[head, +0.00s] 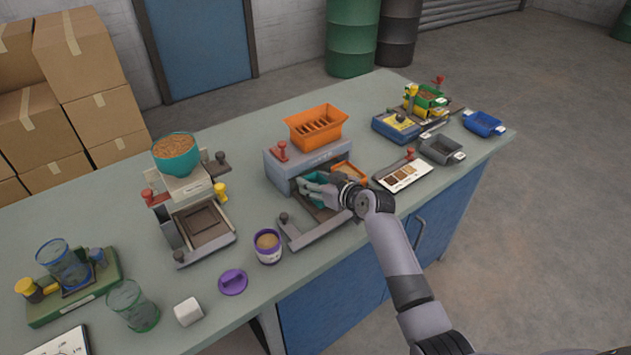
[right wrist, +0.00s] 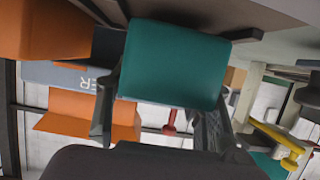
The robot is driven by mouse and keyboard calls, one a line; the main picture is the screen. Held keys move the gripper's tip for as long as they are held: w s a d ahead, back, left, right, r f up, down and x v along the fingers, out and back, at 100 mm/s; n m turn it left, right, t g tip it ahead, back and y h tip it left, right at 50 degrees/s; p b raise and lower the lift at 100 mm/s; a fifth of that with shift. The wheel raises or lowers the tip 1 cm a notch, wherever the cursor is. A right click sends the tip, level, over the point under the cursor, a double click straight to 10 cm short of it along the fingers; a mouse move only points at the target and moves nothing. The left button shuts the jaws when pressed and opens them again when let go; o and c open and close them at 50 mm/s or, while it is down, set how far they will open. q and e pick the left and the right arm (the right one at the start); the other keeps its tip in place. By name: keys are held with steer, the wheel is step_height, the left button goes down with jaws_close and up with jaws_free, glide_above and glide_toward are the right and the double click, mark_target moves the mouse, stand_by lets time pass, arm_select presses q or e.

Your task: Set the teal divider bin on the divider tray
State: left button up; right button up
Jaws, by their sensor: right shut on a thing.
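My right gripper (head: 328,190) is shut on the teal divider bin (head: 313,185) at the front opening of the grey divider (head: 305,165). In the head view the gripper partly hides the bin. In the right wrist view the teal bin (right wrist: 175,62) sits between the two fingers. The divider tray (head: 318,232), a dark grey frame, juts from the divider's front, below and around the bin. I cannot tell whether the bin touches the tray. My left gripper is not in view.
An orange slotted hopper (head: 316,128) tops the divider, and an orange bin (head: 350,172) is just right of the gripper. A purple cup of grain (head: 267,246) and purple lid (head: 233,282) are at front left. A sample card (head: 403,175) lies to the right.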

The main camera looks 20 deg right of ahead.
steer(key=shift+f+b, duration=0.3)
steer(key=shift+f, duration=0.1)
stand_by(0.8)
steer(key=o, duration=1.2)
steer(key=shift+o, duration=0.2)
steer(key=o, duration=0.4)
steer(key=shift+r, duration=0.1)
step_height(320, 180, up, 8)
steer(key=p, duration=0.7)
